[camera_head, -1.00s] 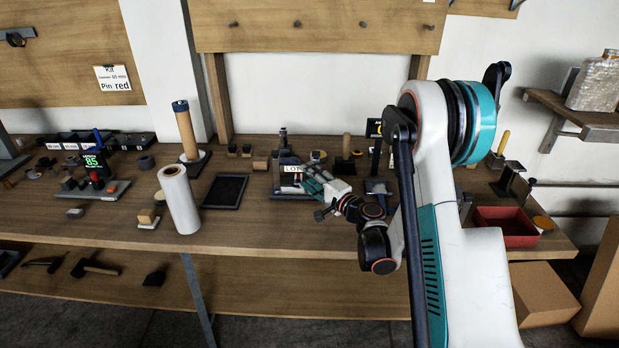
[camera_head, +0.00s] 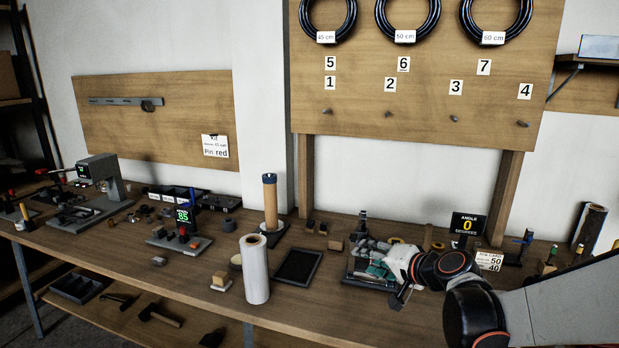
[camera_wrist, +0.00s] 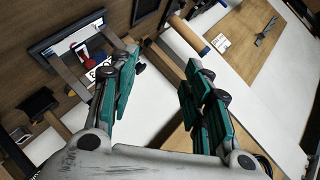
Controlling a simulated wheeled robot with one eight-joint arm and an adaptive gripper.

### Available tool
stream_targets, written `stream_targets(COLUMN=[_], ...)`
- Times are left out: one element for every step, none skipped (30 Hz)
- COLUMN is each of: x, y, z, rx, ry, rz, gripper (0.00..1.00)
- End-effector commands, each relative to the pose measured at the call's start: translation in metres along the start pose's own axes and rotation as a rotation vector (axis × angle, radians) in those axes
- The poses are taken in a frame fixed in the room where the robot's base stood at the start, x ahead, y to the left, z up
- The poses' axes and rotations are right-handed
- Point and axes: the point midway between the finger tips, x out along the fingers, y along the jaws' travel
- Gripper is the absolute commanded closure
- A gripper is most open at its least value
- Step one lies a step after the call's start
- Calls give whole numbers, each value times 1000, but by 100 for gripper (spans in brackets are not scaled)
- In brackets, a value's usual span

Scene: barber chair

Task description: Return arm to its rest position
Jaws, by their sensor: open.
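My gripper (camera_head: 374,262) is over the workbench (camera_head: 205,262), right of centre in the head view, at a small fixture with a dark upright post (camera_head: 361,226). In the wrist view its two teal-padded fingers (camera_wrist: 160,90) stand apart with nothing between them. A dark-framed panel (camera_wrist: 72,40) with a red and blue part in front of it shows past the left finger. My arm comes in from the lower right of the head view and hides part of the bench. Contact between the fingers and the fixture cannot be told.
A white roll (camera_head: 255,270) and a dark tray (camera_head: 298,267) stand left of my gripper. A wooden-handled post (camera_head: 270,202) is behind them. An angle display (camera_head: 467,224) and a labelled card (camera_head: 489,261) are close to my arm on the right. A pegboard (camera_head: 420,90) rises behind.

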Motion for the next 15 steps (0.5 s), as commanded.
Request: stream_targets(x=[-12, -19, -28, -34, -41, -50, -58, -65, -74, -82, -89, -99, -107, -114, -124], y=[-6, -8, -10, -11, -12, -13, -14, -14, -14, -14, -13, -12, -11, -9, -7], z=[9, 13, 19, 24, 29, 35, 40, 44, 50, 55, 60, 66, 71, 76, 82], rx=[-35, -56, -84, -105, -126, -154, -175, -196, -223, -244, -265, -293, -314, -335, -362], ry=[-15, -23, -34, -43, -52, -63, -71, -78, -88, -96, -105, -115, -122, -129, -138], rz=[27, 44, 67, 84, 100, 123, 141, 158, 181, 199, 217, 240, 257, 275, 299], gripper=[56, 56, 56, 56, 56, 56, 56, 56, 56, 56, 56, 56, 56, 56, 56])
